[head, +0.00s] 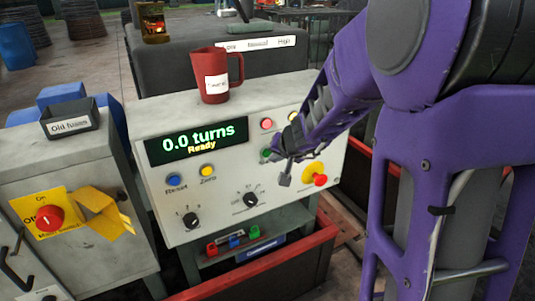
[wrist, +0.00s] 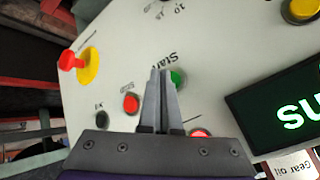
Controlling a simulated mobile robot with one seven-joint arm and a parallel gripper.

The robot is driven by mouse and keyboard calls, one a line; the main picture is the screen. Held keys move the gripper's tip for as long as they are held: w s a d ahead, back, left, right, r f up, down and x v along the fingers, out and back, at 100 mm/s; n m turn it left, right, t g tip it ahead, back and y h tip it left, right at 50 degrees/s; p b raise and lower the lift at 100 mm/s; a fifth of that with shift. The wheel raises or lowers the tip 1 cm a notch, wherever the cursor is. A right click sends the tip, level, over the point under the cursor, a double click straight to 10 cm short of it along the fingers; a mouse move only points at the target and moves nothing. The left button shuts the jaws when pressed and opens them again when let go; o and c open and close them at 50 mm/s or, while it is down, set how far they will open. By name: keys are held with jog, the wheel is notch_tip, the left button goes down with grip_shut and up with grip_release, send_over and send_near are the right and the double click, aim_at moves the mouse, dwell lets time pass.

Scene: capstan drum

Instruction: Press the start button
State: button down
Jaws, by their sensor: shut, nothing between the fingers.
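The start button is green. In the wrist view the green button (wrist: 178,78) sits beside the "Start" label, just right of my fingertips and partly hidden by them. In the head view the green button (head: 266,154) is on the front of the pale control box, left of my gripper (head: 283,170). In the wrist view my gripper (wrist: 160,73) is shut and empty, with its tips close to the panel beside the button. I cannot tell whether they touch it. The display (head: 198,139) reads "0.0 turns" and "Ready".
A red mushroom button (head: 320,180) on yellow sits right of my gripper. A red button (wrist: 131,103) and another red button (wrist: 200,133) flank my fingers. A red jug (head: 215,75) stands on top of the box. A grey cabinet (head: 80,170) stands at left.

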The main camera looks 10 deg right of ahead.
jog(key=shift+w+a, duration=0.1)
jog(key=shift+w, duration=0.25)
